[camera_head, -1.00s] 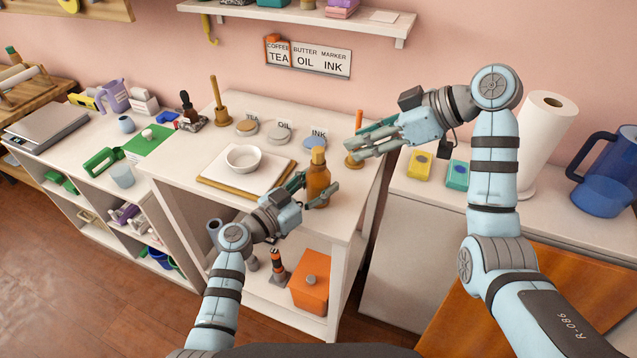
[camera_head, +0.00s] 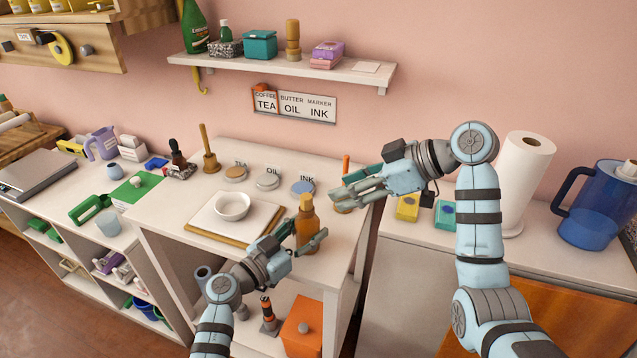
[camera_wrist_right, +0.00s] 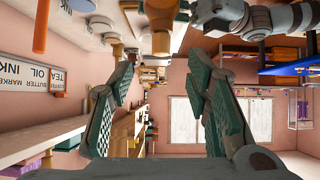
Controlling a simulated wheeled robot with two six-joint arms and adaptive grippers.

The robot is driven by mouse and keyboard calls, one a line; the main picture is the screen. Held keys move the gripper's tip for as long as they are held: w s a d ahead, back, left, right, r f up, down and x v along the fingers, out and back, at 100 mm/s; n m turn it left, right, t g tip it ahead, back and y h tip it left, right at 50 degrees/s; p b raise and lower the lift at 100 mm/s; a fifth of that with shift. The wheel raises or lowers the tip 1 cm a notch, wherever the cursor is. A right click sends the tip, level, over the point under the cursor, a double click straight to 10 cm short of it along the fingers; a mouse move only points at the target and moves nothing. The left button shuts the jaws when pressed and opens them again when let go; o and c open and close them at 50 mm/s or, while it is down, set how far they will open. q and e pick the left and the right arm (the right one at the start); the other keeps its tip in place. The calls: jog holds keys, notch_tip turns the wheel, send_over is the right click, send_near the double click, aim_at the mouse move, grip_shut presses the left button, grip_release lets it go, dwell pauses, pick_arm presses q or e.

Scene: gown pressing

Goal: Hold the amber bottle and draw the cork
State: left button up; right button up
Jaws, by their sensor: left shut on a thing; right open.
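The amber bottle (camera_head: 306,228) stands upright near the front right of the white table (camera_head: 345,215), with a tan cork (camera_head: 306,201) at its top. My left gripper (camera_head: 306,240) is shut around the bottle's body from the left. My right gripper (camera_head: 345,194) is open and empty, above and to the right of the bottle, near the table's right edge. In the right wrist view its two fingers (camera_wrist_right: 160,105) are spread apart with nothing between them. That view is upside down.
A white bowl (camera_head: 232,206) sits on a board left of the bottle. Several round lids (camera_head: 268,180) lie behind, under a label sign (camera_head: 295,105). An orange stick stands in a base (camera_head: 345,165) close to my right gripper. A paper towel roll (camera_head: 522,185) and blue pitcher (camera_head: 590,212) stand at right.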

aim_at(311, 199)
jog(key=s+f+m+t+y, duration=0.4)
jog(key=f+t, duration=0.1)
jog(key=t, duration=0.3)
jog(key=x, duration=1.1)
jog(key=shift+w+f, duration=0.1)
jog(key=shift+f, duration=0.2)
grip_shut()
